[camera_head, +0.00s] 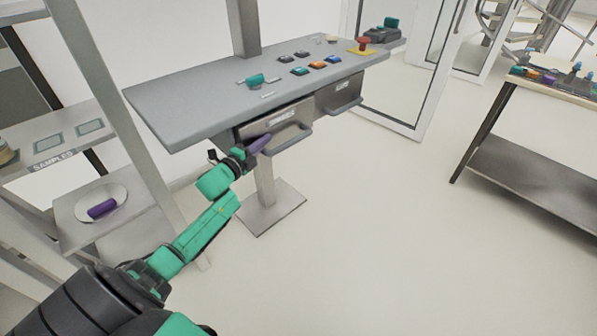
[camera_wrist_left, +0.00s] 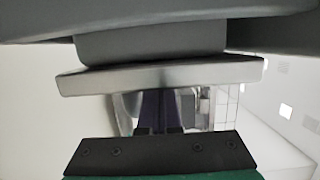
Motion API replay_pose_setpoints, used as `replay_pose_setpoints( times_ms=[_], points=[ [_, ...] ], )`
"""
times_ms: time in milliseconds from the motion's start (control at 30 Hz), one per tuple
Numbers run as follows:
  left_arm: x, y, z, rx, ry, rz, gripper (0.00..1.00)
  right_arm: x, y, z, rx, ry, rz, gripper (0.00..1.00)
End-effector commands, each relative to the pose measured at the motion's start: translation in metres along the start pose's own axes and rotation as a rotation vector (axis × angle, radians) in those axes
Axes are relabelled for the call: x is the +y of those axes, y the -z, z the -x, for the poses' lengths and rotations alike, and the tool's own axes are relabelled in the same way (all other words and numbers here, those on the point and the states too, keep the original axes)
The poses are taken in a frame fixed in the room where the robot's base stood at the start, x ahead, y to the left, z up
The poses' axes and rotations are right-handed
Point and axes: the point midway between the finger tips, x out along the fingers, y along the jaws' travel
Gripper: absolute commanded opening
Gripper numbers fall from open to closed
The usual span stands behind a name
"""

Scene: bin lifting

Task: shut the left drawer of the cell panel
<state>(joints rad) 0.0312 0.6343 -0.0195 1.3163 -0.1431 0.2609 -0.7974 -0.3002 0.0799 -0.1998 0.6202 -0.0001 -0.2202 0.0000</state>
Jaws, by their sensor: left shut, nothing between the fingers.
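The cell panel (camera_head: 190,105) is a grey slab on a post with two metal drawers under its front edge. The left drawer (camera_head: 276,120) has a pale label and a bar handle; how far it stands out is hard to tell. The right drawer (camera_head: 338,94) has a similar handle. My left gripper (camera_head: 262,142), with purple fingers, is shut and empty at the left drawer's front, near the handle's left end. In the left wrist view, the purple fingers (camera_wrist_left: 160,108) lie together, partly hidden behind a pale metal bar (camera_wrist_left: 160,76). Contact cannot be told. My right gripper is not in view.
Coloured buttons (camera_head: 318,65) and a red emergency knob (camera_head: 363,43) sit on the panel top. A shelf with a purple object (camera_head: 102,208) stands at the left. A workbench (camera_head: 535,84) stands at the right. The floor between is clear.

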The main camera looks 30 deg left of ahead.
Motion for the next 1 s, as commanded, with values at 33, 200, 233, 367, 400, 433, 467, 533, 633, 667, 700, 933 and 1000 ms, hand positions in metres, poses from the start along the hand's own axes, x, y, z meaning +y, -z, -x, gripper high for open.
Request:
replay_pose_setpoints(
  times_ms=[33,200,233,367,400,433,467,533,633,667,700,933,1000],
  points=[
    [0.002,-0.004,-0.001,-0.001,0.000,-0.002,0.00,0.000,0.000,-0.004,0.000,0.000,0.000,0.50],
    [0.001,-0.010,-0.002,-0.001,-0.001,-0.001,0.00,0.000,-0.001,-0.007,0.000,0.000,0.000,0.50],
    [0.001,-0.011,-0.003,-0.001,-0.001,-0.001,0.00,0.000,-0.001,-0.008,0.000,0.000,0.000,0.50],
    [0.000,-0.013,-0.003,-0.002,-0.001,0.000,0.00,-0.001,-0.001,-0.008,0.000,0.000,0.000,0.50],
    [0.000,-0.013,-0.003,-0.002,-0.001,0.000,0.00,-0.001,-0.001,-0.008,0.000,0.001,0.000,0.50],
    [0.000,-0.013,-0.003,-0.002,0.000,0.000,0.00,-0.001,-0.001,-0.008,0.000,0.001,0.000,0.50],
    [0.000,-0.013,-0.003,-0.002,0.000,0.000,0.00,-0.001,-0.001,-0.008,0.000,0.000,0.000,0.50],
    [-0.001,-0.013,-0.003,-0.003,0.000,0.000,0.00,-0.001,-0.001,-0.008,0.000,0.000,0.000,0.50],
    [-0.001,-0.013,-0.003,-0.003,0.001,0.000,0.00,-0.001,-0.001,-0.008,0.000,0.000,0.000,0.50],
    [-0.001,-0.014,-0.003,-0.003,0.001,0.000,0.00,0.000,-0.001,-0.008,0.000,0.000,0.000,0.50],
    [-0.001,-0.014,-0.003,-0.004,0.001,0.000,0.00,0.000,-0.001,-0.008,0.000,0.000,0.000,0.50],
    [-0.002,-0.013,-0.004,-0.003,0.002,-0.001,0.00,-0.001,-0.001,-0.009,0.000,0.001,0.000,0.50],
    [-0.001,-0.011,-0.005,-0.002,0.002,-0.001,0.00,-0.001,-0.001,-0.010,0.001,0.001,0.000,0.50]
  ],
)
